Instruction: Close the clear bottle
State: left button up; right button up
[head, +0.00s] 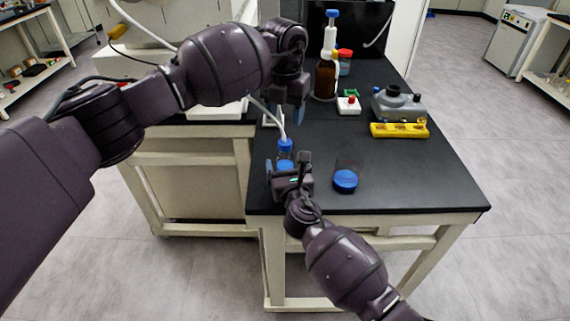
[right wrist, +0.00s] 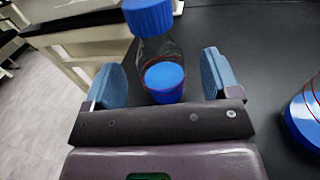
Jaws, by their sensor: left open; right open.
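The clear bottle (head: 285,155) stands near the left edge of the black table, with blue contents low inside. A blue cap (head: 285,145) shows at its mouth and also at the top of the right wrist view (right wrist: 148,15); I cannot tell whether it is fully seated. My right gripper (head: 288,166) is open at the near side of the bottle. In the right wrist view the bottle (right wrist: 160,50) appears between its spread blue fingertips, with no clear contact. My left gripper (head: 284,112) is open and empty, above and behind the bottle.
A clear container with blue contents (head: 345,179) stands right of the bottle. Farther back are a yellow rack (head: 399,130), a grey device (head: 399,104), a small red-topped white item (head: 349,105) and a brown bottle (head: 325,80). The table's front right is clear.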

jog(key=shift+w+a, duration=0.25)
jog(key=shift+w, duration=0.85)
